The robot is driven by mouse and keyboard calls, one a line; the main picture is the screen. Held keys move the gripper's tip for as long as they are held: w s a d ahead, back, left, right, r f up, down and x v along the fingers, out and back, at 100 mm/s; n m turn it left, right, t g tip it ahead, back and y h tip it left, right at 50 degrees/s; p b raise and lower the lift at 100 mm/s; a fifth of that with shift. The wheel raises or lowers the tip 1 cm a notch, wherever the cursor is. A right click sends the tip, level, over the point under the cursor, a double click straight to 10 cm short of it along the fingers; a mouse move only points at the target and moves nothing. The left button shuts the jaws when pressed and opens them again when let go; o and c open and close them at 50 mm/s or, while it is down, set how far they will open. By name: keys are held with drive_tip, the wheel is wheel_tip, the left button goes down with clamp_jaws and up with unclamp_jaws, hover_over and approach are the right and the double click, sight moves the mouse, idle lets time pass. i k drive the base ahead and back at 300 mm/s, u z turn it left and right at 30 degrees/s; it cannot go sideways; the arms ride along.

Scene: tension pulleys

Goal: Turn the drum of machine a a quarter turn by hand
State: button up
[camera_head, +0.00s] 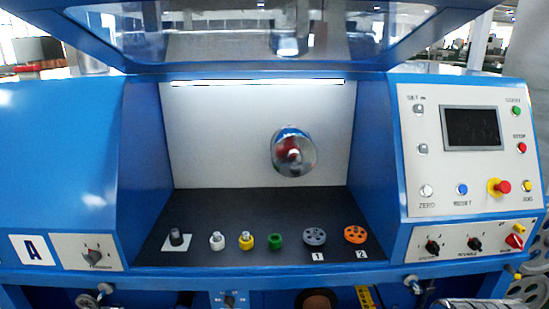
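Machine a is a blue cabinet with a white plate bearing a black letter A (33,249) at its lower left. Inside its open recess, a round silver drum (307,160) sticks out from the white back wall, right of centre. The drum has a red and white hub (292,154) at its middle. The clear hood (220,38) is raised above the recess. My gripper is not in view, and nothing touches the drum.
On the dark shelf (215,220) below the drum stand several small parts, a grey wheel (314,237) and an orange wheel (355,234). A control panel (470,150) with a screen, buttons and a red stop knob is at right. The space before the drum is clear.

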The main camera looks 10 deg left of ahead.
sight(294, 153)
drive_tip(key=u, duration=0.6)
drive_tip(key=i, duration=0.85)
drive_tip(key=u, duration=0.55)
